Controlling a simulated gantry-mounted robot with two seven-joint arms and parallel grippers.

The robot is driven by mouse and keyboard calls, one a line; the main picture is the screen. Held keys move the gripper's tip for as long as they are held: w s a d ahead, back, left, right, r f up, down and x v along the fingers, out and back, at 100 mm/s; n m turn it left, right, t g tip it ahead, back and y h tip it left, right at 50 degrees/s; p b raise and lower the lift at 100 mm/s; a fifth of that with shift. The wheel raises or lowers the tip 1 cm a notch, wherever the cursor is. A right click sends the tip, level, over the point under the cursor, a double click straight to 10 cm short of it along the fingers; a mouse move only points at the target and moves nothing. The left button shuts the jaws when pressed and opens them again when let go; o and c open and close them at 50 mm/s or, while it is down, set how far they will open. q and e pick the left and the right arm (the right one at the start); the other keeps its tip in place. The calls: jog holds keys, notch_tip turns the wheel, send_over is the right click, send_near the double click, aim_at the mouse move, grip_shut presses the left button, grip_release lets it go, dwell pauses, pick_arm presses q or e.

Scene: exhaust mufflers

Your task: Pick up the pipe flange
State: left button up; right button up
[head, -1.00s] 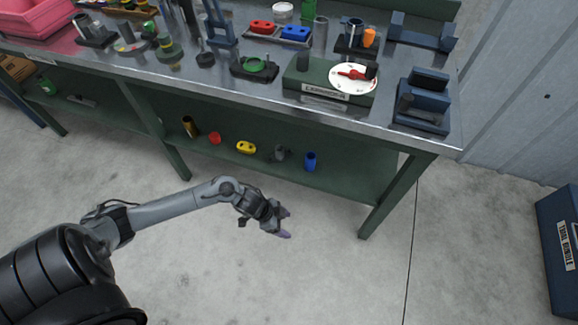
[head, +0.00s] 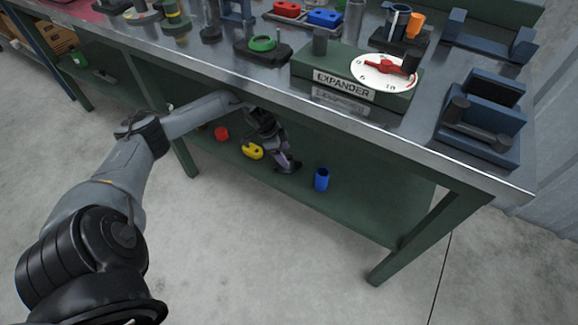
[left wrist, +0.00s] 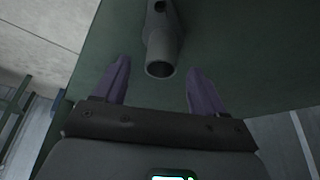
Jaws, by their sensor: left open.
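A grey pipe piece (left wrist: 161,45), which looks like the pipe flange, lies on the green lower shelf in the left wrist view. Its round open tube end faces me, and a dark hole shows in its far part, cut by the top edge. My left gripper (left wrist: 158,70) is open, with its purple fingers apart on either side of the tube end. Nothing is held, and contact is not visible. In the head view my left gripper (head: 288,165) is under the bench top at the shelf and hides most of the grey piece. My right gripper is out of view.
On the lower shelf (head: 360,205), a yellow two-holed piece (head: 252,151) and a red ring (head: 221,134) are left of my gripper; a blue cylinder (head: 321,180) is to its right. The bench edge (head: 330,108) overhangs. The table leg (head: 425,240) stands at the right.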

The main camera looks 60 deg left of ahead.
aim_at(288, 157)
pick_arm(q)
jog(key=b+x, duration=0.2)
jog(key=x, duration=0.1)
jog(key=b+x, duration=0.1)
jog(key=x, duration=0.1)
jog(key=shift+w, duration=0.3)
jog(key=shift+d+f+b, duration=0.1)
jog(key=shift+f+b, duration=0.1)
jog(key=shift+b, duration=0.1)
jog(key=c, duration=0.9)
jog(key=shift+c, duration=0.4)
jog(key=shift+r, duration=0.2)
